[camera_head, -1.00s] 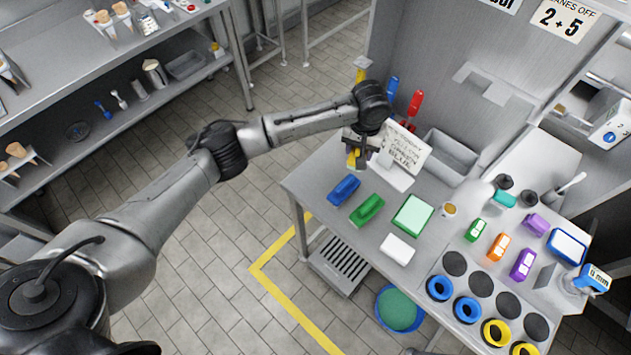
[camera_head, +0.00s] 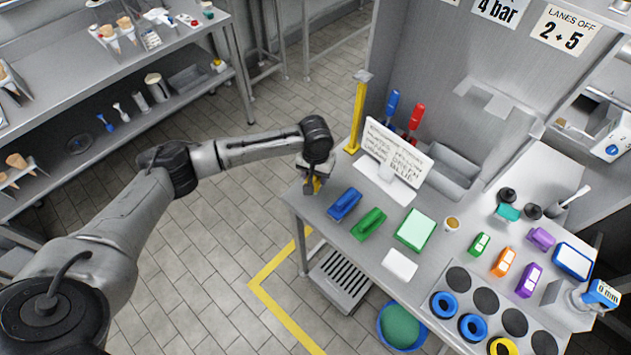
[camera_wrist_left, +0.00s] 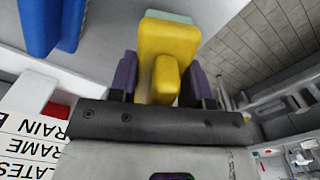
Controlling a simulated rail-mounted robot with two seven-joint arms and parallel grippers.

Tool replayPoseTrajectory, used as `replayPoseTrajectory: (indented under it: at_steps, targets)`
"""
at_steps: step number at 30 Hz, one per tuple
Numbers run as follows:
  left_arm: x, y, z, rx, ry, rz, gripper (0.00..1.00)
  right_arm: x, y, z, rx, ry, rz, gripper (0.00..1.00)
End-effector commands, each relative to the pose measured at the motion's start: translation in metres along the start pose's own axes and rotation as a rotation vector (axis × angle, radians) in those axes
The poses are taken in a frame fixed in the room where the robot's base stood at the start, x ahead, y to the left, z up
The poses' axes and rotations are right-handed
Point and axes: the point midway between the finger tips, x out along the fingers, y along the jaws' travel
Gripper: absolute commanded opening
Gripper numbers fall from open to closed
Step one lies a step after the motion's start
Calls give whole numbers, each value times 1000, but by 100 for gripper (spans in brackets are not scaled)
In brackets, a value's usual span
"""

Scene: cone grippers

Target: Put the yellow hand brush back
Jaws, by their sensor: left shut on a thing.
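The yellow hand brush (camera_wrist_left: 165,50) is between the two fingers of my left gripper (camera_wrist_left: 160,85), which is shut on it. In the head view the left gripper (camera_head: 312,187) is over the left front corner of the steel table, with a bit of the yellow brush (camera_head: 317,184) showing. I cannot tell whether the brush touches the table. A blue hand brush (camera_head: 345,203) and a green hand brush (camera_head: 369,223) lie in a row just right of it. The blue one also shows in the wrist view (camera_wrist_left: 40,25). My right gripper is not in view.
A handwritten sign (camera_head: 397,155) stands on the table behind the brushes, near a yellow post (camera_head: 356,117). A green-topped box (camera_head: 416,229) and a white block (camera_head: 399,265) lie to the right. Floor (camera_head: 215,260) is open left of the table.

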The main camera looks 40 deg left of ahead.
Motion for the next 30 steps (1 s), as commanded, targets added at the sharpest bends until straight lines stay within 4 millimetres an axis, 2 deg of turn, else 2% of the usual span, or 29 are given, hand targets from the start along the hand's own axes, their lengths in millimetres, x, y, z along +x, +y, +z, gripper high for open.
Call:
replayPoseTrajectory:
  at_steps: [11, 23, 24, 30]
  targets:
    - [39, 0, 1, 1, -1, -2, 22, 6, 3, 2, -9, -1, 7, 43]
    - [42, 0, 1, 1, -1, -1, 22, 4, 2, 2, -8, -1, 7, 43]
    - [42, 0, 1, 1, -1, -2, 47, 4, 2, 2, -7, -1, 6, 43]
    - [42, 0, 0, 1, 0, -1, 66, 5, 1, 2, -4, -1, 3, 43]
